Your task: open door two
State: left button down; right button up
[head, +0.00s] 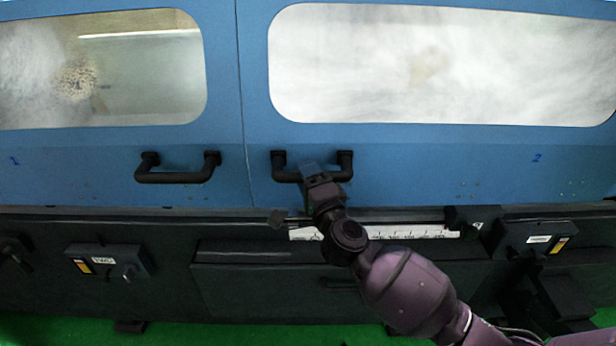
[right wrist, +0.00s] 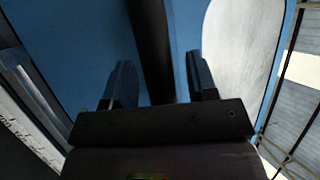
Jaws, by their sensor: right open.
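Door two is the blue right-hand door (head: 420,160) with a large window and a small "2" at its right. Its black handle (head: 335,175) is a horizontal bar near the door's left edge. My right gripper (head: 309,168) is at this handle, in front of the bar. In the right wrist view, my right gripper (right wrist: 158,85) is open, with the dark handle bar (right wrist: 152,45) running between its two fingers. Whether the fingers touch the bar cannot be told. Door two looks closed against the door on its left. My left gripper is not in view.
The left blue door (head: 100,165), marked "1", has its own black handle (head: 178,175). Below the doors is a dark machine base with a white scale strip (head: 420,234), a left control box (head: 110,262) and a right control box (head: 537,242). The floor is green.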

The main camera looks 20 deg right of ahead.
jog(key=shift+c, duration=0.5)
grip_shut()
